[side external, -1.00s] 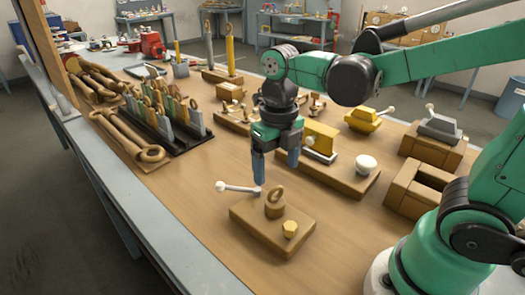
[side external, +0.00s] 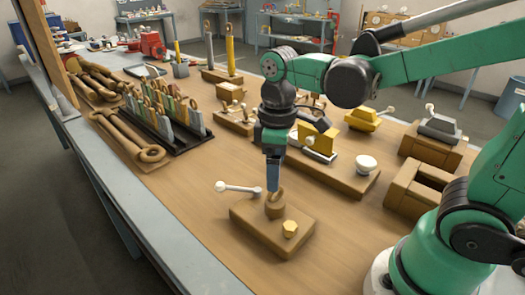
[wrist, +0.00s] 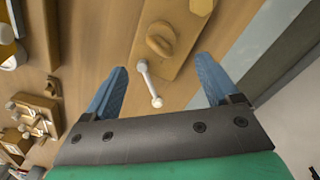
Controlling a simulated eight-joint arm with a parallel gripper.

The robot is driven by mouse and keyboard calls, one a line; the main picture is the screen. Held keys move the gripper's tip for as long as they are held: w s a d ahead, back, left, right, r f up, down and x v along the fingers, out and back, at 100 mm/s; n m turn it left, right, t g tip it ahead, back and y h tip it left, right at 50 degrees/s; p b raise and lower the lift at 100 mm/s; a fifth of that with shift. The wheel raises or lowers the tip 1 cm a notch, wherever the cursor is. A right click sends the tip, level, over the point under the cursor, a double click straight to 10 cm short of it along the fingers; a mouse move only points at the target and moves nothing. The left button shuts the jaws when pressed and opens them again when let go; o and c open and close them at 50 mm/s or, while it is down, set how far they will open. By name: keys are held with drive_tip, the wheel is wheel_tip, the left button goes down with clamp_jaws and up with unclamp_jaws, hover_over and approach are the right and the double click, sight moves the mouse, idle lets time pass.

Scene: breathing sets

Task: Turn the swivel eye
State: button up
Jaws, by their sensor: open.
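The swivel eye (side external: 275,208) is a brown ring standing on a round base on a wooden board (side external: 258,231). It also shows in the wrist view (wrist: 160,40), just beyond and roughly between my fingertips. My gripper (side external: 273,188) points down above the eye, its blue fingers seen edge-on in the side view. In the wrist view the two fingers of my gripper (wrist: 162,64) are spread wide with nothing held. The side view shows the fingertips overlapping the eye's top; I cannot tell whether they touch it.
A white lever with ball ends (side external: 238,188) sticks out from the board's left corner, and a yellow knob (side external: 290,229) sits at its front. Another board with a white knob (side external: 366,163) stands behind to the right.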

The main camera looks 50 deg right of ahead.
sight(275, 200)
drive_tip(key=m, duration=0.8)
drive_tip(key=shift+f+m, duration=0.15)
drive_tip(key=shift+m, duration=0.15)
drive_tip(key=shift+f, duration=2.7)
clamp_jaws()
